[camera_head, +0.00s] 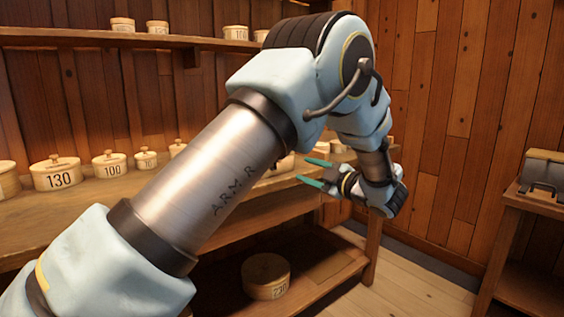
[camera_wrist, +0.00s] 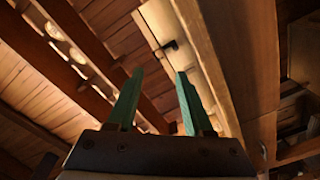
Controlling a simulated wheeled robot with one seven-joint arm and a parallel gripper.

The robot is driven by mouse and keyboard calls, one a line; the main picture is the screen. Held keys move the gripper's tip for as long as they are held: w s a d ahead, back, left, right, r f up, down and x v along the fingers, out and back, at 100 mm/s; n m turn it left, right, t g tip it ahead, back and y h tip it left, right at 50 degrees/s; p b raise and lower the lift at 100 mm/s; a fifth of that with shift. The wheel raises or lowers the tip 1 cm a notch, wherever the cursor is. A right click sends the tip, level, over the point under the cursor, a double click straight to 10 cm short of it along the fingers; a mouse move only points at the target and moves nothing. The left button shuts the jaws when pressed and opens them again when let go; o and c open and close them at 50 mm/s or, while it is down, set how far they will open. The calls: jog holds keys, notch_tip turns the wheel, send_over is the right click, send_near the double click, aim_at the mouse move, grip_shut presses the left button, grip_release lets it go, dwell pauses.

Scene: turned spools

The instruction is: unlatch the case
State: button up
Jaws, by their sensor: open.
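A grey case (camera_head: 543,170) with a dark latch or handle on its front sits on the small wooden table at the right edge of the head view, partly cut off by the frame. My gripper (camera_head: 309,171) is well to the left of it, in front of the long shelf, with its green fingers apart and pointing left. In the wrist view my gripper (camera_wrist: 154,78) is open with nothing between the fingers. The case cannot be made out in the wrist view.
A wooden shelf (camera_head: 110,192) at left holds several round numbered boxes, among them one marked 130 (camera_head: 57,174). A large round box (camera_head: 266,276) sits on the lower shelf. Clear floor (camera_head: 425,285) lies between shelf and right table (camera_head: 535,204).

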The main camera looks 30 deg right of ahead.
jog(key=p+x, duration=0.1)
jog(key=x, duration=0.8)
jog(key=shift+w, duration=0.35)
jog(key=shift+a, duration=0.1)
grip_shut()
